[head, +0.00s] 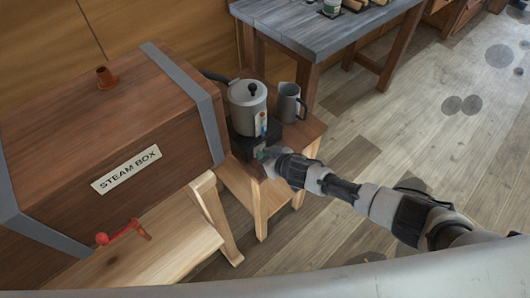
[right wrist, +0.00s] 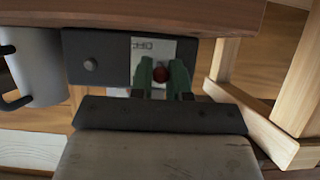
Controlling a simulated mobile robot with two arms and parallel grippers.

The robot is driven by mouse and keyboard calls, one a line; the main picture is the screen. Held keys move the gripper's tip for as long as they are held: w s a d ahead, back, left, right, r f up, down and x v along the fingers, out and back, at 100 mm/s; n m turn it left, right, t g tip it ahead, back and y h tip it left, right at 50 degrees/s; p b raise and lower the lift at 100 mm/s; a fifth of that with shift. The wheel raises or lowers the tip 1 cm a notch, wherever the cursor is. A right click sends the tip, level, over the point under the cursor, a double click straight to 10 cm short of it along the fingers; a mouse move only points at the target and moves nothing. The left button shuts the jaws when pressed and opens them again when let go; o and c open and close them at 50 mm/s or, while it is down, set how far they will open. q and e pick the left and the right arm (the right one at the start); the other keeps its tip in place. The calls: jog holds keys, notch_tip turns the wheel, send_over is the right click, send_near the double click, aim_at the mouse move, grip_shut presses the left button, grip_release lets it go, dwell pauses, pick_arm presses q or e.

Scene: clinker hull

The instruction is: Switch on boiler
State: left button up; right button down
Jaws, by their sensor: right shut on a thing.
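The boiler is a grey lidded pot (head: 247,108) on a dark base (head: 240,143), which stands on a small wooden stand beside the steam box (head: 100,130). My left gripper is out of view.
A grey jug (head: 288,103) stands right of the pot, close to my right wrist. A wooden bench (head: 160,250) with a red-handled object (head: 122,232) is in front of the steam box. A grey-topped table (head: 320,32) stands behind. The floor at right is clear.

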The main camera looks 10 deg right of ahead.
jog(key=c, duration=1.2)
grip_release()
jog(key=v, duration=1)
jog(key=shift+s+d+r+p, duration=0.15)
jog(key=shift+s+d+p, duration=0.1)
jog(key=shift+p, duration=0.15)
